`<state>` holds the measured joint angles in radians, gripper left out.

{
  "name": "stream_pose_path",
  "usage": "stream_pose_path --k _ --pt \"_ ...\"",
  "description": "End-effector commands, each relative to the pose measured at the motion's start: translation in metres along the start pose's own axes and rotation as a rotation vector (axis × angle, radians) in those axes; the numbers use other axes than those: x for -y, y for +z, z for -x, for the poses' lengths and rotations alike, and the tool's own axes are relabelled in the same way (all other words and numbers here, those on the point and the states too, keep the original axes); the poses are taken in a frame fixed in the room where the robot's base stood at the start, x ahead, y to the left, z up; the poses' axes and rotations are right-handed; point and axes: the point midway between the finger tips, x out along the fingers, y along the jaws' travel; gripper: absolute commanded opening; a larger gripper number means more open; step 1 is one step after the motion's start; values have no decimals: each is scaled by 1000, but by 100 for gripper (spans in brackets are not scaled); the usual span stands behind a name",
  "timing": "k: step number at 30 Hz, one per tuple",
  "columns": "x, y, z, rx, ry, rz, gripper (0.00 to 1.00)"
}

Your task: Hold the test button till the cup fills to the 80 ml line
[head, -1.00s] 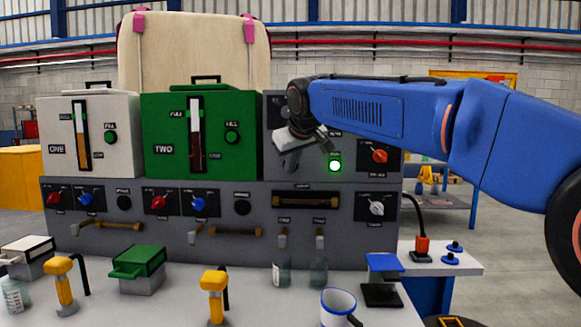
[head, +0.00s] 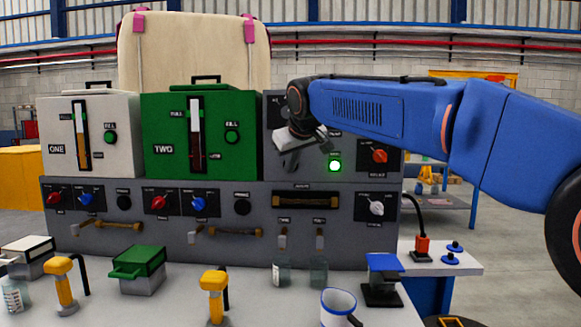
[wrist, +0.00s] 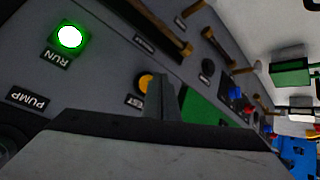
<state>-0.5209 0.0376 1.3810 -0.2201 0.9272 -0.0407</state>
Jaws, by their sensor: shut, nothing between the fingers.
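The test button is the yellow button (wrist: 146,82) in the wrist view, beside a label reading "EST", its first letter hidden. My gripper (wrist: 165,98) is shut and empty, its tip right beside the button and overlapping its edge. I cannot tell whether it presses it. In the head view my gripper (head: 288,160) is at the grey panel (head: 345,108), and the button is hidden behind it. A clear cup with marks (head: 14,295) stands at the far left bench edge; its level is too small to read. A white mug with a blue rim (head: 338,306) stands at the front.
A green lamp (head: 335,166) labelled RUN is lit beside my gripper. A red knob (head: 380,156) is to its right. The white tank ONE (head: 98,165) and green tank TWO (head: 225,165) have level gauges. Yellow taps (head: 213,282) and small bottles (head: 319,270) stand on the bench.

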Motion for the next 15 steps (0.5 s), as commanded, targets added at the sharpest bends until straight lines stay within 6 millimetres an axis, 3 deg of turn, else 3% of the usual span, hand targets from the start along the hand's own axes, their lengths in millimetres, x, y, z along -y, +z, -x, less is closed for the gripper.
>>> stream_pose_path --k 15 --pt "-4 -4 -6 0 0 -1 0"
